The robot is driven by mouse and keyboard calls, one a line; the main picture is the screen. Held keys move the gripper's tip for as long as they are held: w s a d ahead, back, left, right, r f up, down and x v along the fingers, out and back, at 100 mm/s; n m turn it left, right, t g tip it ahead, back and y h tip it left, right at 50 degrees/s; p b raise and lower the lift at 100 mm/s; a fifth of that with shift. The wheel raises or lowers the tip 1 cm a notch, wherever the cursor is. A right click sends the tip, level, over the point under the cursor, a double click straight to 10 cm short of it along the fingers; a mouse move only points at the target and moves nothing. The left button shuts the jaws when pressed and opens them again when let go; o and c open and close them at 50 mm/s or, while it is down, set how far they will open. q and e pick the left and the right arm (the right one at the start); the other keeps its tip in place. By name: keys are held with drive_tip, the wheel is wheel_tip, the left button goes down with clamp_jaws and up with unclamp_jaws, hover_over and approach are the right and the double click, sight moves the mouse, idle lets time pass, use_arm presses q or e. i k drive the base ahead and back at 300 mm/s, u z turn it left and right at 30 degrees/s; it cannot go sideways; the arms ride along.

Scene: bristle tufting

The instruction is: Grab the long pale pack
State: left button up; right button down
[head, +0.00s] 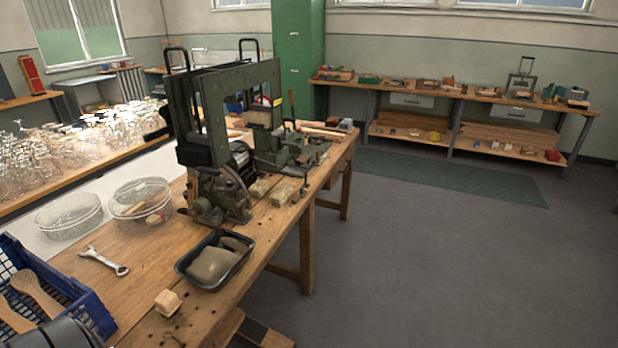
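I cannot tell for certain which thing is the long pale pack. A small pale block-like bundle (283,194) lies on the workbench (140,270) in front of the green machine. A second pale piece (260,188) lies just left of it, close to the machine's base. A long pale piece (322,130) lies farther back on the bench, right of the machine. No gripper fingers show in the head view. A dark rounded shape at the bottom left corner may be part of my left arm.
The dark green machine (205,110) stands tall on the bench. The floor to the right is clear.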

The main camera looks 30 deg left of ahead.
sight(279, 196)
drive_tip(key=i, duration=3.1)
drive_tip(key=u, duration=2.8)
